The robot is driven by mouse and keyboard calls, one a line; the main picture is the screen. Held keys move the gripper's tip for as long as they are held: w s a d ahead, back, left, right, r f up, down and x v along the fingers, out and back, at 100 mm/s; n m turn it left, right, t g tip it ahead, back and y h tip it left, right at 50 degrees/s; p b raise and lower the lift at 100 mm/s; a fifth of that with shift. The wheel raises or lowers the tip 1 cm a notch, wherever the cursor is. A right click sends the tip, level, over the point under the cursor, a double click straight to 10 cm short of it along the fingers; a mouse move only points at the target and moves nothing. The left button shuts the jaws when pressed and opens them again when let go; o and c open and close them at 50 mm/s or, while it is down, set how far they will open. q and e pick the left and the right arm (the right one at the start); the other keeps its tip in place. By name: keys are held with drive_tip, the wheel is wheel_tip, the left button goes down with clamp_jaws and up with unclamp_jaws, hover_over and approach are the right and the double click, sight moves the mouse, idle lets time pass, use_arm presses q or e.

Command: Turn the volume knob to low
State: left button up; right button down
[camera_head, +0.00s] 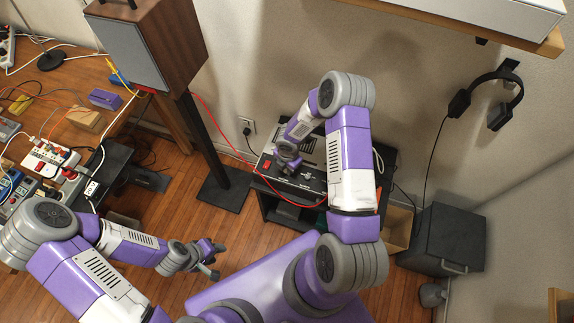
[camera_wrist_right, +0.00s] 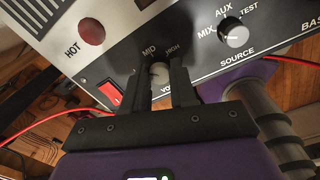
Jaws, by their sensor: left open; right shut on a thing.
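The amplifier (camera_head: 312,182) sits on a dark stand, with its dark front panel facing up toward me. In the right wrist view, the volume knob (camera_wrist_right: 160,72) is a small light knob between my right gripper's black fingers. My right gripper (camera_wrist_right: 160,80) is shut on it. "MID" and "HIGH" are readable above the knob; the low label and the knob's pointer are hidden or unclear. In the head view my right gripper (camera_head: 288,162) is at the panel's left part, and the knob is hidden there. My left gripper (camera_head: 212,260) is open and empty, above the floor.
The source knob (camera_wrist_right: 235,34) is right of the volume knob, and a red rocker switch (camera_wrist_right: 111,92) is left of it. A red cable (camera_head: 215,122) runs to the amplifier. A speaker (camera_head: 145,45) stands left. Headphones (camera_head: 487,95) hang on the right wall.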

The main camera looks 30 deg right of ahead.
drive_tip(key=shift+n+p, duration=0.65)
drive_tip(key=shift+n, duration=0.95)
drive_tip(key=shift+w, duration=0.1)
drive_tip(key=c, duration=0.9)
unclamp_jaws()
drive_tip(key=shift+r, duration=0.1)
drive_tip(key=r+p, duration=0.1)
drive_tip(key=r, duration=0.6)
drive_tip(key=shift+s+d+r+p, duration=0.15)
drive_tip(key=shift+s+p, duration=0.05)
drive_tip(key=shift+p, duration=0.2)
